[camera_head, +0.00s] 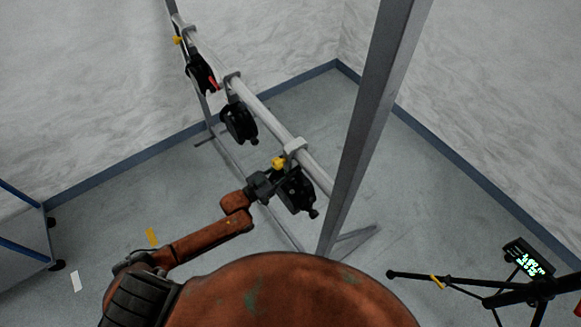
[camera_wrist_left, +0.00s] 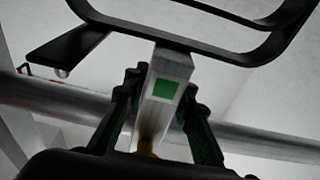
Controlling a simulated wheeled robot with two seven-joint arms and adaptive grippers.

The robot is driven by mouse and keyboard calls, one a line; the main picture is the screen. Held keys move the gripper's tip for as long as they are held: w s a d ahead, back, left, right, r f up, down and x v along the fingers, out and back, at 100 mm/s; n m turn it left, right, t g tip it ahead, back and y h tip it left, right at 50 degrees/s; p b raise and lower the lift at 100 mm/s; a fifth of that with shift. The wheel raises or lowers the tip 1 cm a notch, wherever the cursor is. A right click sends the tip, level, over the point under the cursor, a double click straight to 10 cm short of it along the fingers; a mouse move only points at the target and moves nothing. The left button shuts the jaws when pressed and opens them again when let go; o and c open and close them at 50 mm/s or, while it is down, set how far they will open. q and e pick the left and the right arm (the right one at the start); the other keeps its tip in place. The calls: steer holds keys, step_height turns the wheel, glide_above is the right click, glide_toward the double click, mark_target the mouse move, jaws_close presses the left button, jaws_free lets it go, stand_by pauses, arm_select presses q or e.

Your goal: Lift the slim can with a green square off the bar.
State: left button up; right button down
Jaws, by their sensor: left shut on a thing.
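The slim black can (camera_head: 297,190) hangs under the sloping bar (camera_head: 262,112) at its near end, from a grey clamp (camera_head: 294,146) with a yellow knob (camera_head: 278,163). In the left wrist view the clamp's grey body carries a green square (camera_wrist_left: 165,89), and the can's black yoke (camera_wrist_left: 150,27) shows above it. My left gripper (camera_head: 262,186) is beside the can, and its fingers (camera_wrist_left: 162,88) are shut on the clamp body from both sides. The clamp still appears at the bar (camera_wrist_left: 250,139); whether it touches the bar is unclear. My right gripper is not in view.
Two other black cans hang farther up the bar, a middle one (camera_head: 239,122) and a far one (camera_head: 200,74). A grey upright post (camera_head: 372,110) stands just right of the held can. A black stand with a lit display (camera_head: 528,259) is at the lower right.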

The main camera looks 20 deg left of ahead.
arm_select(q)
jaws_close()
stand_by(0.3)
steer(key=shift+w+r, duration=0.1)
steer(key=shift+r, duration=0.25)
